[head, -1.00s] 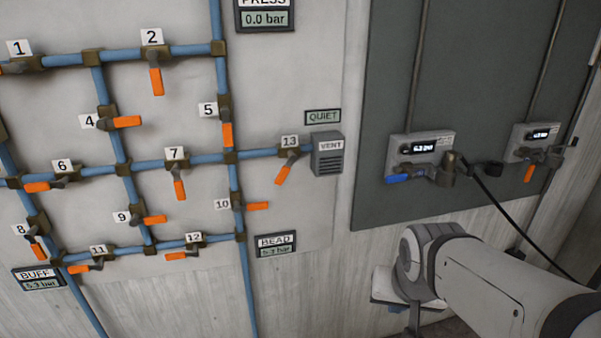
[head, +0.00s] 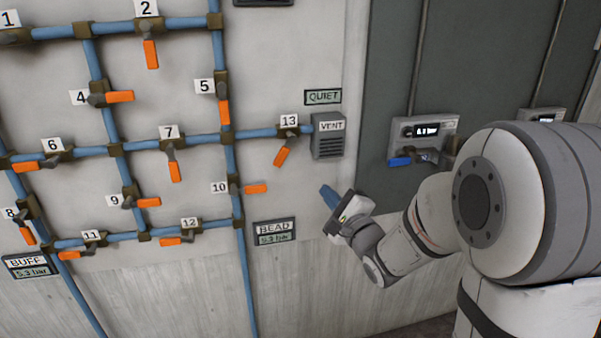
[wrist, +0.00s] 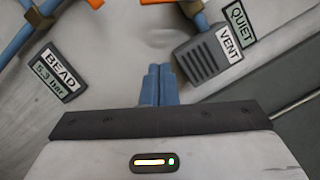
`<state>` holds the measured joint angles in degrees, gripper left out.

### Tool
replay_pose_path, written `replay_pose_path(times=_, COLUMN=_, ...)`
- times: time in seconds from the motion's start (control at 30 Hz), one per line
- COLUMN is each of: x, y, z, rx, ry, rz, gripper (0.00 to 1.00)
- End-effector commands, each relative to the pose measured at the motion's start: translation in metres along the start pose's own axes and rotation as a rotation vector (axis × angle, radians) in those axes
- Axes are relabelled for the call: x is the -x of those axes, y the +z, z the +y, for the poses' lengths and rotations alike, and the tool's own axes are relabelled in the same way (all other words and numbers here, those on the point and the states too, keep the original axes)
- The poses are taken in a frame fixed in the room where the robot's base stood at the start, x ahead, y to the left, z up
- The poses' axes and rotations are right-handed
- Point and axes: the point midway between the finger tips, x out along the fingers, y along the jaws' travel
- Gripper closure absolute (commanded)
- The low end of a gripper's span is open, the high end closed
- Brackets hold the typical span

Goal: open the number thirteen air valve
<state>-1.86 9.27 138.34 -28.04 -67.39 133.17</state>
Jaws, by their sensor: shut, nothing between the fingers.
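Valve thirteen (head: 289,131) sits on the blue pipe just left of the grey vent box (head: 328,137), under its white 13 label (head: 289,121). Its orange handle (head: 281,156) slants down and left, at an angle to the level pipe. Part of an orange handle, which looks like this one, shows at the top edge of the wrist view (wrist: 158,2). My gripper (head: 328,196) is below and right of the handle, apart from it, with its blue fingers shut together and empty. The fingers also show in the wrist view (wrist: 157,84), pointing towards the panel.
Valve ten's orange handle (head: 255,188) is left of my gripper, and the BEAD gauge (head: 275,233) is below left. The QUIET sign (head: 323,97) is above the vent box. A grey meter (head: 425,132) with a blue handle is at the right. Bare panel surrounds handle thirteen.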

Motion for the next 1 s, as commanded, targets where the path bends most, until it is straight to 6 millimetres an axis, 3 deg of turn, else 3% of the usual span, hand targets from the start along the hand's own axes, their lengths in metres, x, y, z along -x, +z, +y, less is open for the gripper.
replay_pose_path(times=0.17, x=-0.017, y=0.003, z=0.0, rx=-0.019, ry=-0.005, rz=-0.014, gripper=1.0)
replay_pose_path(times=0.57, x=-0.1, y=0.004, z=-0.001, rx=-0.017, ry=-0.004, rz=-0.013, gripper=1.0)
replay_pose_path(times=0.8, x=-0.107, y=0.036, z=-0.002, rx=-0.016, ry=-0.005, rz=-0.013, gripper=1.0)
replay_pose_path(times=1.0, x=-0.109, y=0.043, z=-0.001, rx=-0.015, ry=-0.005, rz=-0.011, gripper=1.0)
